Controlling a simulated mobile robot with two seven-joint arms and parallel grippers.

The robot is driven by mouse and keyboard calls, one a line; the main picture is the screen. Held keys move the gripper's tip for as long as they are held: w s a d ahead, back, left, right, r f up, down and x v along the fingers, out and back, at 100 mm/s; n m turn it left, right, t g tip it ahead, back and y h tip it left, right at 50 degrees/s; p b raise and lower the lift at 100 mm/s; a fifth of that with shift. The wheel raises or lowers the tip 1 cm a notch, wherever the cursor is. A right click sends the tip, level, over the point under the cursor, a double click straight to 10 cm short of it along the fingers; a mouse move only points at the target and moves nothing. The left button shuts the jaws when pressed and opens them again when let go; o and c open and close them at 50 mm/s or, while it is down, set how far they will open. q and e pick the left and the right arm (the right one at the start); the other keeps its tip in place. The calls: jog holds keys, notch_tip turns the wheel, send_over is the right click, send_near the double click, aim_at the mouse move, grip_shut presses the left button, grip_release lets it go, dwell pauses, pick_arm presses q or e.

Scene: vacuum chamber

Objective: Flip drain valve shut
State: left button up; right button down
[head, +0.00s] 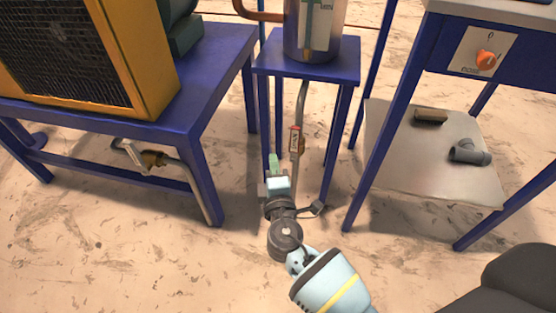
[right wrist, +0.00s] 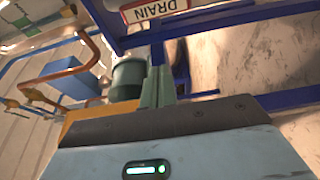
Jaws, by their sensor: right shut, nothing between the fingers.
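The drain valve (head: 301,145) sits on a grey pipe under a small blue stand. Its brass body is partly hidden behind a red-edged white tag or handle (head: 294,139). In the right wrist view, a red-edged plate reading DRAIN (right wrist: 156,9) shows upside down at the top edge. My right gripper (head: 273,161) is shut and empty, its pale green fingers just left of and below the valve in the head view. The fingers also show in the right wrist view (right wrist: 157,88), below the plate and apart from it in the picture. My left gripper is out of view.
The blue stand (head: 308,69) carries a metal cylinder (head: 315,30); its legs flank the pipe. Left, a blue table (head: 215,60) has another brass valve (head: 152,158) beneath.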

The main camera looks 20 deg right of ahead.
aim_at(295, 145)
jog(key=b+x, duration=0.2)
jog(key=x, duration=0.6)
pick_arm(q)
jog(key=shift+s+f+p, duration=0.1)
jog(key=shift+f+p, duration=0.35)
jog(key=shift+p, duration=0.25)
pick_arm(e)
jog(key=shift+s+d, duration=0.55)
jog(key=shift+d, duration=0.3)
jog(key=shift+s+d, duration=0.5)
jog(key=shift+d, duration=0.35)
jog(key=shift+d, duration=0.1)
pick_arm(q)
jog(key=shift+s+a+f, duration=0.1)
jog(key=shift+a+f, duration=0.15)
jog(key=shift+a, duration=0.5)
pick_arm(e)
jog(key=shift+s+d+m, duration=0.15)
jog(key=shift+m, duration=0.15)
